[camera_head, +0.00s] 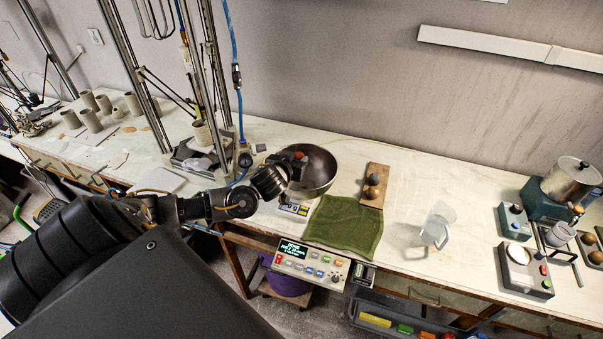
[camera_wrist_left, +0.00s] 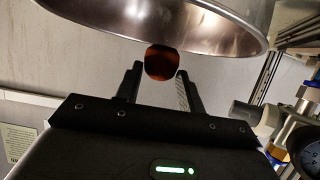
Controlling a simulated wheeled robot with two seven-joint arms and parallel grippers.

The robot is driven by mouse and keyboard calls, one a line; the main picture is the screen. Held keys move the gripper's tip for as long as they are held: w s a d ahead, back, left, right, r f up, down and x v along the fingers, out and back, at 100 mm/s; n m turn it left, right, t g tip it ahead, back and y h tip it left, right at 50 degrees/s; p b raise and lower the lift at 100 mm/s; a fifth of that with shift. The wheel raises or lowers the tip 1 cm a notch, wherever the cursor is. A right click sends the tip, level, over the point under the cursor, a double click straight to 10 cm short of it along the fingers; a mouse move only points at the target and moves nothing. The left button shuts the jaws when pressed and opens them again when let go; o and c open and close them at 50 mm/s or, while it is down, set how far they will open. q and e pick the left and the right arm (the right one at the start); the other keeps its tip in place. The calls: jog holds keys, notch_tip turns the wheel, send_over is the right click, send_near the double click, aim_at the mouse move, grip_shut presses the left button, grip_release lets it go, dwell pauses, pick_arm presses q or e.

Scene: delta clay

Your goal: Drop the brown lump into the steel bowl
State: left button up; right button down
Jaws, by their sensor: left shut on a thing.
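The steel bowl (camera_head: 322,172) stands on the bench beyond my left arm, partly hidden by the gripper. It also fills the top of the left wrist view (camera_wrist_left: 215,38). My left gripper (camera_head: 296,163) is at the left side of the bowl's opening. In the left wrist view its two fingers (camera_wrist_left: 158,85) are on either side of the brown lump (camera_wrist_left: 162,63), a dark reddish-brown ball held at the tips. Whether the lump is fully inside the rim is hard to tell. My right gripper is not in view.
A scale (camera_head: 293,209) sits at the bowl's front. A green towel (camera_head: 343,225) and a wooden board (camera_head: 376,170) with brown lumps lie to the right. A clear plastic container (camera_head: 437,226) stands further right. A metal-framed rig (camera_head: 200,90) rises behind my arm.

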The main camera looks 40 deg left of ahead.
pick_arm(q)
jog(key=shift+f+b, duration=0.4)
jog(key=shift+f, duration=0.55)
jog(key=o, duration=1.1)
jog(key=shift+d, duration=0.1)
jog(key=b+v, duration=0.2)
jog(key=v, duration=0.8)
jog(key=shift+s+b, duration=0.35)
